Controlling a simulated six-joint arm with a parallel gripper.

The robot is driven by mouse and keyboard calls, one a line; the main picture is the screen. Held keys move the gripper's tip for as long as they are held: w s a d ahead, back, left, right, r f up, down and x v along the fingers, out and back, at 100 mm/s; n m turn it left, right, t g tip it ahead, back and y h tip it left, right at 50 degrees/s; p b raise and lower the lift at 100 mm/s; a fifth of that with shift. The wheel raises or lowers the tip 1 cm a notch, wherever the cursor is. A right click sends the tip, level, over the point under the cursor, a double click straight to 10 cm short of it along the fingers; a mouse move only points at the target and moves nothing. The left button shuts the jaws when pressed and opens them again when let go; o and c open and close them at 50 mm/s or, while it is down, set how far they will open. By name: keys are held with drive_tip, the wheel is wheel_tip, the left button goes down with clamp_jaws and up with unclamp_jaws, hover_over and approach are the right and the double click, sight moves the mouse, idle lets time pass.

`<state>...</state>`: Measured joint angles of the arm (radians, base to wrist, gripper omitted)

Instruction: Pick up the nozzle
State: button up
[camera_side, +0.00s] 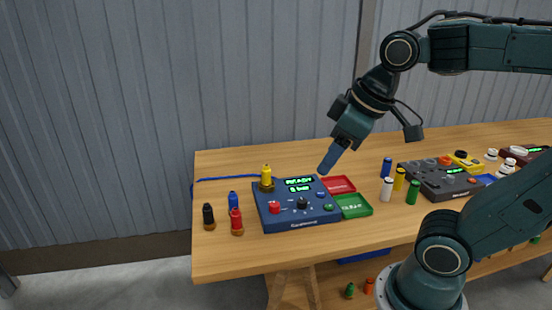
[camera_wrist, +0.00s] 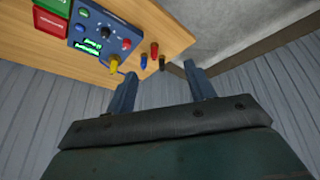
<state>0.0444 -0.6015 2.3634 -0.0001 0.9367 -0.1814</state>
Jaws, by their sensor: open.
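No part is plainly labelled as the nozzle. A yellow, narrow-topped piece (camera_side: 267,172), possibly the nozzle, stands upright in a dark holder at the back left corner of a blue console (camera_side: 312,217). A blue cable (camera_side: 228,178) runs left along the table from near it. My gripper (camera_side: 324,169) points down in the air, to the right of the yellow piece and apart from it. In the wrist view my gripper (camera_wrist: 160,72) is open and empty, its two fingers spread. There the yellow piece (camera_wrist: 114,64) shows just left of the left fingertip.
Small black (camera_side: 208,216), blue (camera_side: 233,203) and red (camera_side: 236,224) bottles stand left of the console. A red tray (camera_side: 338,185) and green tray (camera_side: 354,206) lie at its right. Further right are more small bottles (camera_side: 387,189) and a dark console (camera_side: 440,180).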

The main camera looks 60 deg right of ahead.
drive_tip(key=w+d+r+n+g, duration=0.1)
drive_tip(key=w+d+n, duration=0.1)
drive_tip(key=w, duration=0.3)
drive_tip(key=w+d+r+n, duration=0.2)
drive_tip(key=w, duration=0.4)
drive_tip(key=n+g, duration=0.4)
drive_tip(key=n, duration=0.6)
hover_over(266, 177)
drive_tip(key=d, duration=0.1)
wheel_tip(266, 177, down, 14)
drive_tip(key=shift+w+d+f, duration=0.4)
drive_tip(key=shift+f, duration=0.1)
drive_tip(key=shift+f, duration=4.35)
drive_tip(key=shift+a+f, duration=0.1)
